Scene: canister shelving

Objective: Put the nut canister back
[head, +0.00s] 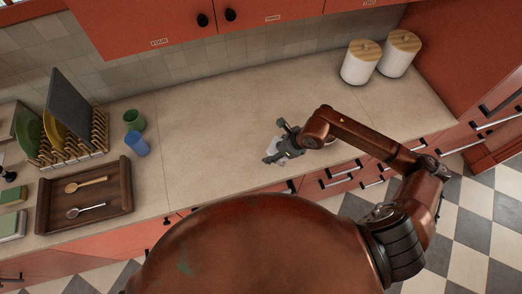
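Two white canisters with wooden lids stand upright at the back right of the counter, a left one (360,65) and a right one (398,56). I cannot tell which, if either, is the nut canister. My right gripper (277,143) is over the middle of the counter, well to the left of and nearer than both canisters. Its fingers look spread, with a small pale patch (277,147) between them. I cannot tell if this patch is a held thing. My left gripper is not in view.
A dish rack (72,150) with plates, a green cup (133,119), a blue cup (136,146) and a wooden tray (126,195) with two spoons are on the left. Red upper cabinets (140,25) hang at the back. The counter (225,115) between cups and gripper is clear.

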